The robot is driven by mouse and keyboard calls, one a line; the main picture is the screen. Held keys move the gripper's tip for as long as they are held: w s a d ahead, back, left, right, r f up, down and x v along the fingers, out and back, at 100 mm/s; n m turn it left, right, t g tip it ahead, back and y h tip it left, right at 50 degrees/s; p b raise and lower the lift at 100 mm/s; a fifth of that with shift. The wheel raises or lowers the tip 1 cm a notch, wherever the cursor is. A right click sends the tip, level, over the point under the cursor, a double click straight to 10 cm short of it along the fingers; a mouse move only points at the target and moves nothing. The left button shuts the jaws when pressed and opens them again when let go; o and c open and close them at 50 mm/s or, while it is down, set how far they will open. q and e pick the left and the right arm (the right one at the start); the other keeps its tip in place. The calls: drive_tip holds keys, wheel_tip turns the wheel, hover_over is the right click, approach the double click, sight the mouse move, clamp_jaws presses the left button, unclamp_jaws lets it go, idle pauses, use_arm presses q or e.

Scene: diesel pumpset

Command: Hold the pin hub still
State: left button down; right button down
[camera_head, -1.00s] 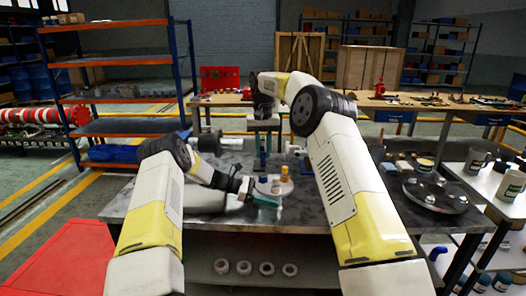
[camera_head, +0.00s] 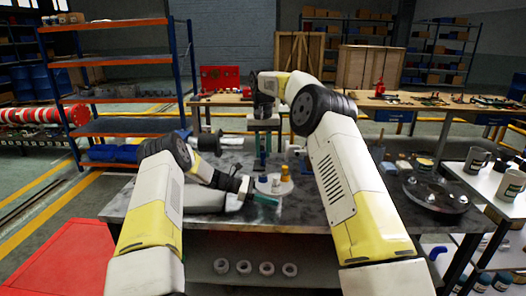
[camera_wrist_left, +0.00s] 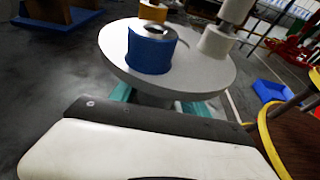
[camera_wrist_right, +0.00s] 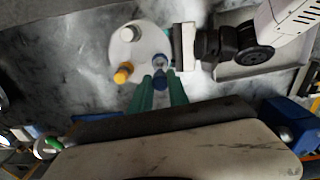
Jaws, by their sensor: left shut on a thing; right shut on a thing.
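The pin hub is a round white disc (camera_head: 273,187) with upright pins in blue (camera_wrist_left: 152,48), yellow (camera_head: 284,173) and white (camera_wrist_left: 216,41) sleeves. It stands level over the grey table. My left gripper (camera_head: 264,199) reaches in from the left, and in the left wrist view its teal fingers (camera_wrist_left: 158,100) are under the disc, either side of its lower part. My right gripper (camera_wrist_right: 161,82) points down from above, shut on a small blue piece (camera_wrist_right: 160,83) close to the blue-sleeved pin. Exact contact at both grips is partly hidden.
The marbled grey table (camera_head: 230,222) has free room in front of the hub. A dark round tray (camera_head: 436,194) lies at the right end. A white side table (camera_head: 490,180) with cups stands beyond it. White rings (camera_head: 244,267) lie on the lower shelf.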

sight(263, 152)
drive_tip(key=shift+f, duration=0.15)
drive_tip(key=shift+f, duration=1.5)
drive_tip(key=shift+f, duration=1.55)
idle(0.7)
drive_tip(key=c, duration=1.2)
unclamp_jaws()
wheel_tip(263, 152, up, 12)
use_arm(q)
drive_tip(key=shift+c, duration=2.3)
unclamp_jaws()
